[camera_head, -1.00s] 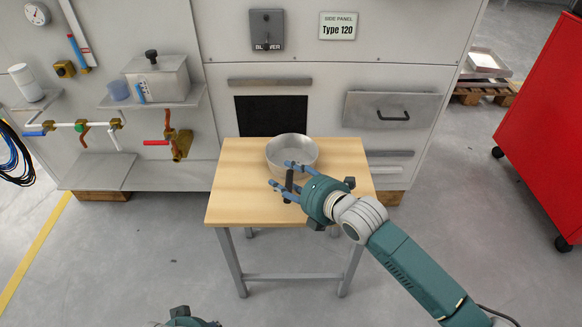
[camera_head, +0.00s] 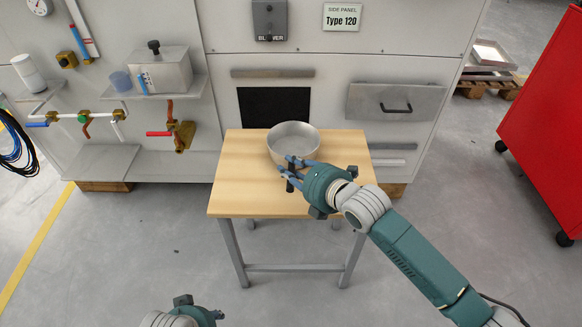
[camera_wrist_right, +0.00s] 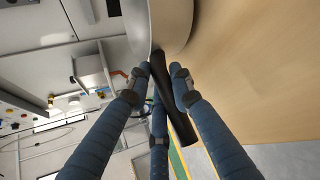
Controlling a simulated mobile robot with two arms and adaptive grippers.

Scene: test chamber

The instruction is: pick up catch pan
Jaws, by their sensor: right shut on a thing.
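The catch pan (camera_head: 294,137) is a round grey metal pan with a dark handle. It is upright at the back middle of the wooden table (camera_head: 240,190); I cannot tell whether it touches the top. My right gripper (camera_head: 291,173) is in front of the pan, its blue fingers shut on the handle. In the right wrist view, the black handle (camera_wrist_right: 176,112) runs between the fingers and the pan wall (camera_wrist_right: 170,25) is just beyond the tips. My left gripper (camera_head: 205,314) shows only in part at the bottom edge, and its fingers are unclear.
A grey panel wall with a dark opening (camera_head: 274,106) and a drawer (camera_head: 395,103) stands behind the table. Pipes and valves (camera_head: 83,119) are at the left. A red cabinet (camera_head: 550,130) stands at the right. The table's left and front areas are clear.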

